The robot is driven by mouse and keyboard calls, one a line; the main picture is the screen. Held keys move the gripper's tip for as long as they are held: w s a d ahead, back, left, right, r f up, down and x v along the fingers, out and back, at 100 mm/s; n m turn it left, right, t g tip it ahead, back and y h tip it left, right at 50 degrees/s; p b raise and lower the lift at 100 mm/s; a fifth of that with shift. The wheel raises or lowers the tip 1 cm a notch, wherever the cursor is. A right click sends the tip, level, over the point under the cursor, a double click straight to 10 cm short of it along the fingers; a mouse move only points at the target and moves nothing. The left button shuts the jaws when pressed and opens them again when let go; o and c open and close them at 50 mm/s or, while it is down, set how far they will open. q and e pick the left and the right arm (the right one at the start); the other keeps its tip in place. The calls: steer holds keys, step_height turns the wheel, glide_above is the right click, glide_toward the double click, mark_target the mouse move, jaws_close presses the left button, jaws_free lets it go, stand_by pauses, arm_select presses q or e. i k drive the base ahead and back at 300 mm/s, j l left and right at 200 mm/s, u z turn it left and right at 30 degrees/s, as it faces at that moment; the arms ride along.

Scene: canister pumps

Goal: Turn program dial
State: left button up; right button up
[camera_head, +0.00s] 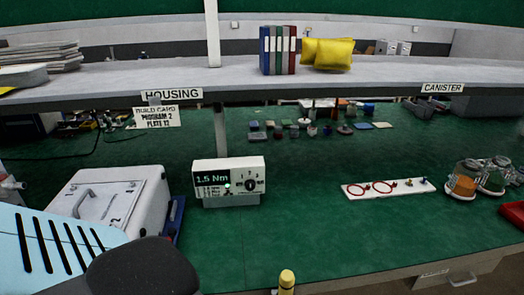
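A white controller box (229,199) stands upright on the green mat, left of the middle. Its dark display (212,179) reads "1.5 Nm" in green, with smaller text below that I cannot fully read. A black program dial (250,185) is on the right of its front face, with small numbers around it. The dial's pointer is too small to read surely. A build card (157,117) hanging under the shelf reads "PROGRAM 2, PLATE 12". Neither of my grippers is in view, and nothing touches the dial.
A white handled case (139,196) stands left of the controller. A white strip with red rings (357,192) and glass canisters (464,182) are at the right. A yellow-topped object (287,279) rises at the front edge. The shelf (360,82) overhangs the back. Mat before the controller is clear.

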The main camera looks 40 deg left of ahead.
mark_target(250, 184)
steer(key=u, duration=1.6)
steer(key=k+j+z, duration=0.1)
steer(key=k+z, duration=0.35)
steer(key=i, duration=0.1)
